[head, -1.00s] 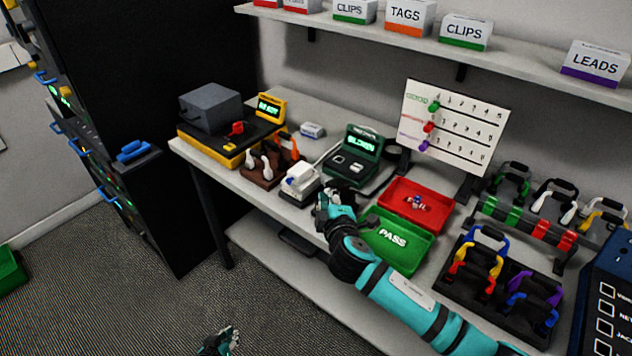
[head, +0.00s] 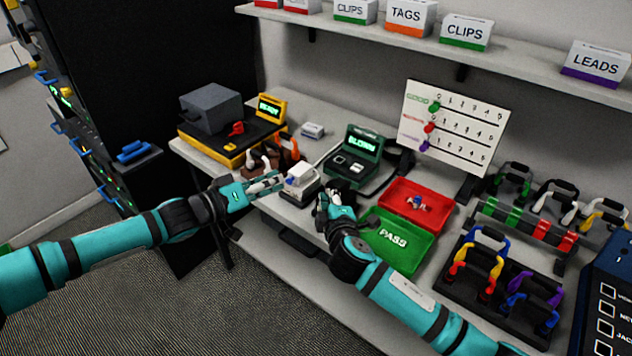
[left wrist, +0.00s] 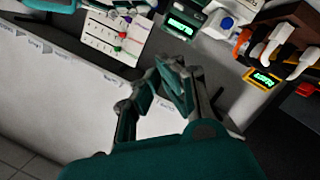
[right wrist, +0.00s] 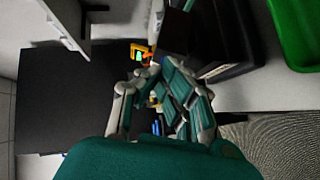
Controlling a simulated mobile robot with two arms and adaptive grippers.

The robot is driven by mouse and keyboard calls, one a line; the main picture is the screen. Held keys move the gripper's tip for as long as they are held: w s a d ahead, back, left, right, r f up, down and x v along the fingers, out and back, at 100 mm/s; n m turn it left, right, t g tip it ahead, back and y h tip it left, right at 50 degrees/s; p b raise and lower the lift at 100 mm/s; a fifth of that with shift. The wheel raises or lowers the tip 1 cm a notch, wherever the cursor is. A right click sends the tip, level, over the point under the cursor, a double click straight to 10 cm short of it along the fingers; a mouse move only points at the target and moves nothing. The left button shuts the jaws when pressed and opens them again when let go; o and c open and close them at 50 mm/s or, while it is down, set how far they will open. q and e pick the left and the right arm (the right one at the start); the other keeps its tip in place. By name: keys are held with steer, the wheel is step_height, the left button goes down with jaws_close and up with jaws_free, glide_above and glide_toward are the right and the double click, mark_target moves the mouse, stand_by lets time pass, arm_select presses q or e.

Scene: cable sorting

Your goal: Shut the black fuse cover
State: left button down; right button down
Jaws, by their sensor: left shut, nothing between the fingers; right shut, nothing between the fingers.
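I cannot clearly make out a black fuse cover. The green tester (head: 352,160) with a lit screen stands on the bench, with a dark panel and white parts on its front; it also shows in the left wrist view (left wrist: 185,25). A small white unit on a dark base (head: 300,183) stands to its left. My left gripper (head: 279,179) is shut and empty, close to the left of the white unit; whether they touch is unclear. My right gripper (head: 329,193) is shut and empty, in front of the green tester, hiding a little of the bench.
A yellow-and-black machine (head: 226,150) and a brown rack (head: 262,172) stand on the left. A red tray (head: 440,215) and a green PASS tray (head: 415,262) lie right of my right gripper. A white board (head: 452,125) and coloured cable racks (head: 490,285) stand further right.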

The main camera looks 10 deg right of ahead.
mark_target(335, 189)
arm_select(q)
steer(key=w+d+f, duration=0.2)
steer(key=d+f, duration=0.2)
steer(key=d, duration=0.6)
steer(key=shift+w+d+f, duration=0.15)
steer(key=shift+w+f, duration=0.05)
steer(key=shift+f, duration=0.05)
